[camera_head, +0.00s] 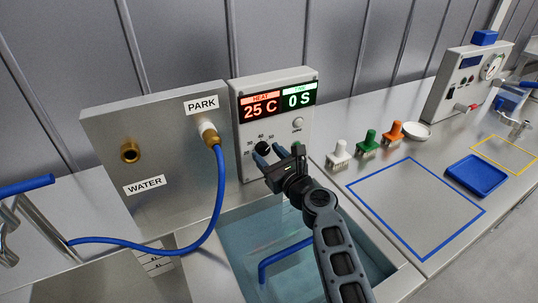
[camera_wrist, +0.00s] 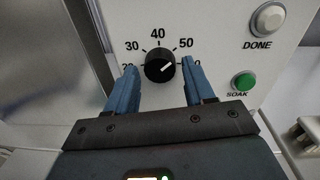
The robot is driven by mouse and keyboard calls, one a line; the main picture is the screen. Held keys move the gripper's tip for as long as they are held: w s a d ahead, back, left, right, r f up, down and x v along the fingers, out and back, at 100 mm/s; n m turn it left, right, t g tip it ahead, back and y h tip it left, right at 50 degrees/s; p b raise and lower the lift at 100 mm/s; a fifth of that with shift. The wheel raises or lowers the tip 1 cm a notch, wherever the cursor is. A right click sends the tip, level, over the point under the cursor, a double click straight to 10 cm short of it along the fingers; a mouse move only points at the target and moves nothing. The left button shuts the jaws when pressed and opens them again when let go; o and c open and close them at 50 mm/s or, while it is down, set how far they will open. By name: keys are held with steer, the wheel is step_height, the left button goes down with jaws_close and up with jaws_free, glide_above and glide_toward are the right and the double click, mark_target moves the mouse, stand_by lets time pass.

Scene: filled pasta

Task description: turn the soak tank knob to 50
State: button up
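The soak tank knob (camera_wrist: 158,67) is a black round dial on the white control panel (camera_wrist: 215,20). Its white pointer line slants up and right, roughly toward the 50 mark (camera_wrist: 186,43). My gripper (camera_wrist: 160,68) is open around the knob, one blue finger on each side, with a small gap visible on both sides. In the head view my gripper (camera_head: 268,152) is at the panel front and partly covers the knob (camera_head: 263,148) and some numbers. The panel display (camera_head: 278,101) reads HEAT 25 C and 0 S.
A DONE button (camera_wrist: 268,19) and a green SOAK button (camera_wrist: 243,81) sit right of the knob. The water tank (camera_head: 270,235) lies below my arm. A blue hose (camera_head: 219,200) hangs from the PARK fitting at left. White, green and orange knobbed pieces (camera_head: 367,142) stand at right.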

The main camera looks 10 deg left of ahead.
steer(key=shift+o, duration=0.8)
steer(key=v, duration=0.7)
steer(key=shift+s+d, duration=0.25)
steer(key=shift+s, duration=0.05)
